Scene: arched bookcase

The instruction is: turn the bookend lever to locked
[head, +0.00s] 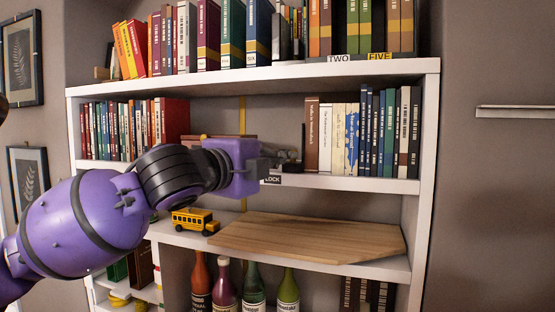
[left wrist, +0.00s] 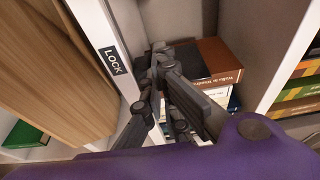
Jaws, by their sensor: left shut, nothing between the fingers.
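My left gripper (head: 288,158) is shut and empty, at the left end of the book row on the middle shelf. In the left wrist view its dark fingers (left wrist: 160,60) come together beside the LOCK label (left wrist: 114,60) on the white shelf edge. The label also shows in the head view (head: 272,180), just below the gripper. A dark upright bookend (left wrist: 190,58) stands against the brown book (left wrist: 222,58). The fingers cover part of it, and I cannot make out the lever or its position. My right gripper is not in view.
Books (head: 365,130) stand right of the gripper, and another row (head: 130,128) stands left behind my arm. Below are a yellow toy bus (head: 195,221) and a wooden board (head: 310,238). Bottles (head: 254,287) stand lower. The shelf edge is close under the gripper.

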